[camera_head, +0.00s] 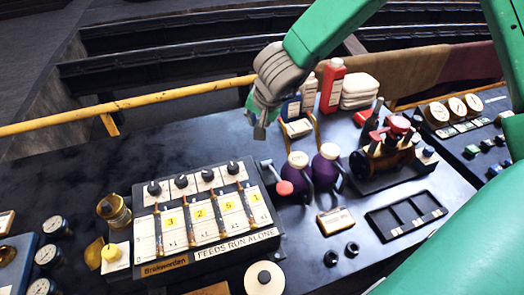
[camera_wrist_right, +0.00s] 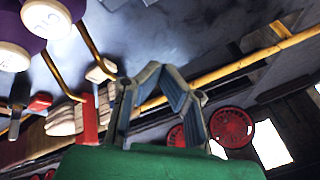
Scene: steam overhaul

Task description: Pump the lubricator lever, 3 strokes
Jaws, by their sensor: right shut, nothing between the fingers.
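The lubricator (camera_head: 205,215) is a dark box with a white front, numbered feeds and black knobs on top. Its lever (camera_head: 284,187) has a red ball knob on a pale arm at the box's right side. My right gripper (camera_head: 260,132) is shut and empty, in the air behind and above the lever, apart from it. The right wrist view shows its fingers (camera_wrist_right: 165,75) closed together with nothing held. The lever cannot be made out in that view. My left gripper is not in view.
Two purple oil cans (camera_head: 326,168) with brass spouts stand just right of the lever; they also show in the wrist view (camera_wrist_right: 45,20). A red bottle (camera_head: 332,88) and white cloths (camera_head: 360,90) stand behind. A yellow rail (camera_head: 150,97) runs along the back edge.

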